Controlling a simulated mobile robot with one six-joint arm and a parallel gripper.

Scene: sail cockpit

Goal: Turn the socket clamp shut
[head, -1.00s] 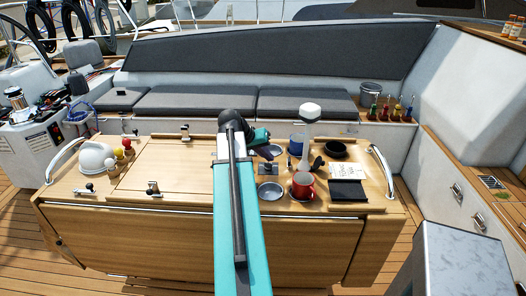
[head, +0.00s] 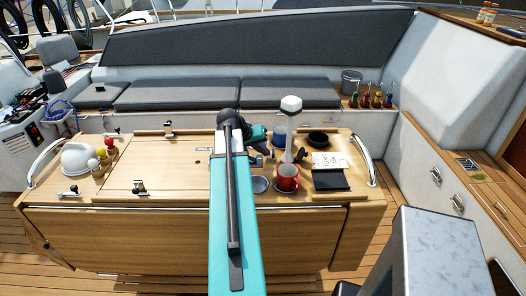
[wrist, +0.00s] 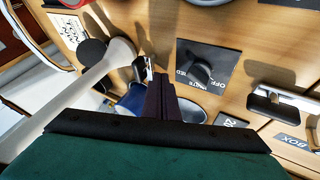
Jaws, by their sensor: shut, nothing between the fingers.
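A white post with a pale head (head: 289,130) stands on the right half of the wooden table. A dark lever-like piece (head: 302,155) shows at its foot; I take this to be the socket clamp, but cannot tell how it is turned. In the wrist view the white post (wrist: 100,75) slants up from the lower left, with a black round knob (wrist: 92,52) beside its end. My gripper (wrist: 162,92) is shut and empty, its fingers pointing at the table just right of the post, apart from the knob. In the head view my gripper (head: 265,147) is left of the post, partly hidden by my arm.
A rotary switch (wrist: 200,73) on a dark plate lies right of my fingers.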

